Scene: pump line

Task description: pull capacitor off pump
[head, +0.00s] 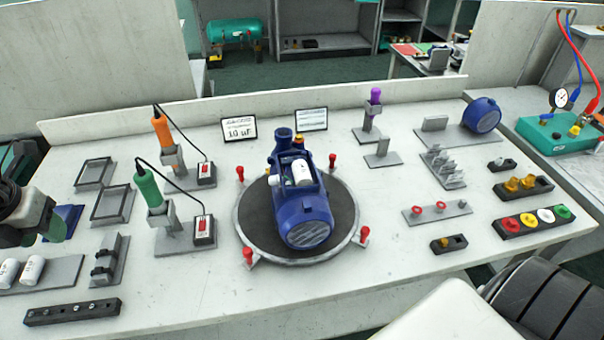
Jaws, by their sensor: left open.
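The blue pump (302,212) stands on the dark round turntable (258,226) in the middle of the bench. A white cylindrical capacitor (301,173) sits on top of the pump body, just in front of its upright port. My left gripper (54,226) is at the far left edge, partly cut off by the frame. It is open, with nothing seen between its fingers, and well apart from the pump and capacitor. My right gripper is not in view.
Two white cylinders (32,269) sit in a grey holder at the front left. Green (146,186) and orange (162,131) handled tools stand in holders left of the turntable. Red-topped pegs (247,255) ring the turntable.

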